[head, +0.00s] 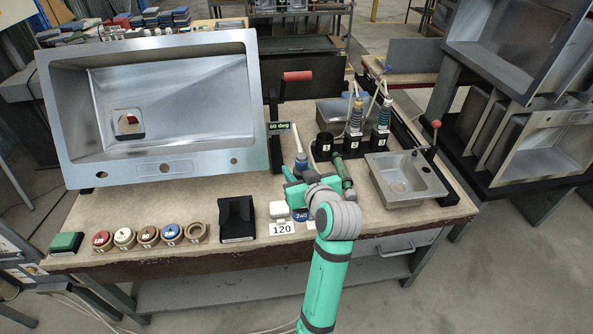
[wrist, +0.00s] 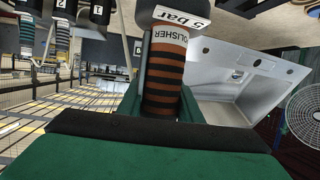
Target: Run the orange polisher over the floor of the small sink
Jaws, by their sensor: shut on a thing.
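My gripper (head: 318,186) is over the bench, between the two sinks. In the wrist view it is shut on the polisher (wrist: 163,75), a cylinder with orange-brown and black rings and a "POLISHER" label. A dark collar marked "5 bar" tops it in that view. My arm mostly hides the polisher in the head view, and its working face cannot be seen. The small sink (head: 412,192) is a shallow steel basin at the bench's right, to the right of my gripper and apart from it. Its floor (head: 398,180) looks empty, with a round drain.
The large tilted sink (head: 180,75) fills the bench's left. A red-knobbed lever (head: 435,125) stands by the small sink. Coloured pads (head: 148,236) line the front.

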